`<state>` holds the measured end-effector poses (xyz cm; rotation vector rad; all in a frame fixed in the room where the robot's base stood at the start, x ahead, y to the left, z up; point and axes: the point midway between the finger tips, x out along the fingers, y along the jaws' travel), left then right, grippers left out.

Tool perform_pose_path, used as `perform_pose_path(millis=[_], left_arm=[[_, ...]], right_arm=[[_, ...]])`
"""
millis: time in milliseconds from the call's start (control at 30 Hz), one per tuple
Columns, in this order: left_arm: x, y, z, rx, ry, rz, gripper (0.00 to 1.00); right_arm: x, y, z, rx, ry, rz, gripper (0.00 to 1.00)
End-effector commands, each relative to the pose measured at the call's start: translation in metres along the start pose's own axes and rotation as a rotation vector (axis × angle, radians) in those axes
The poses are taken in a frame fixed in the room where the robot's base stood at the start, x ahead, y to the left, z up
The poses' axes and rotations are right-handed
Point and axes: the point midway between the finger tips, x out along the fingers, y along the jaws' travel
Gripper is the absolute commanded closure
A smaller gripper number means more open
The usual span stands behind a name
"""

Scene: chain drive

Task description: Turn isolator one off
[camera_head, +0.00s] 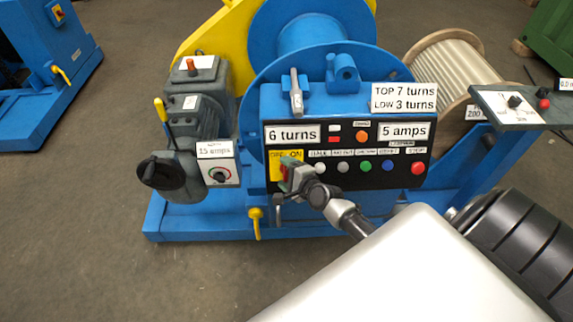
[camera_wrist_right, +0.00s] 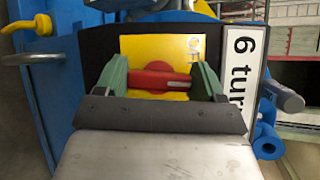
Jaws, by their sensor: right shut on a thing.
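The isolator's yellow plate (camera_head: 275,160), marked OFF and ON, is at the left end of the black control panel. Its red handle (camera_wrist_right: 158,82) lies crosswise in the right wrist view, with the word OFF on the plate (camera_wrist_right: 181,52) at its upper right. My right gripper (camera_wrist_right: 160,80) is shut on the red handle, one green finger on each side. In the head view the gripper (camera_head: 289,174) covers most of the handle and part of the plate. I cannot tell which mark the handle points to. My left gripper is not in view.
The control panel (camera_head: 350,178) has several buttons and labels, including 6 turns (camera_head: 292,134) and 5 amps (camera_head: 404,131). Another blue machine with a yellow-backed switch (camera_head: 57,13) is at far left.

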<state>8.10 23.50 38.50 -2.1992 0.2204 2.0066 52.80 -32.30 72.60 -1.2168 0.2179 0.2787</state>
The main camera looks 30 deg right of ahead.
Motion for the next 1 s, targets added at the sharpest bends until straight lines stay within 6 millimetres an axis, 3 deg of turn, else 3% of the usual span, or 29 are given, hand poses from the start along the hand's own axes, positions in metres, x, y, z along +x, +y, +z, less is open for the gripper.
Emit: perform_pose_path(millis=[33,500,1000], left_arm=[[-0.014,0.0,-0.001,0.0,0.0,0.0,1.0],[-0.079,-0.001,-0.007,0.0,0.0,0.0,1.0],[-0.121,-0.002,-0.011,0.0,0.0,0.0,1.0]], right_arm=[[-0.002,-0.006,0.002,-0.038,0.001,0.03,0.54],[-0.002,-0.005,0.003,-0.399,0.0,0.286,0.54],[-0.001,-0.001,0.001,-0.675,-0.001,0.481,0.55]])
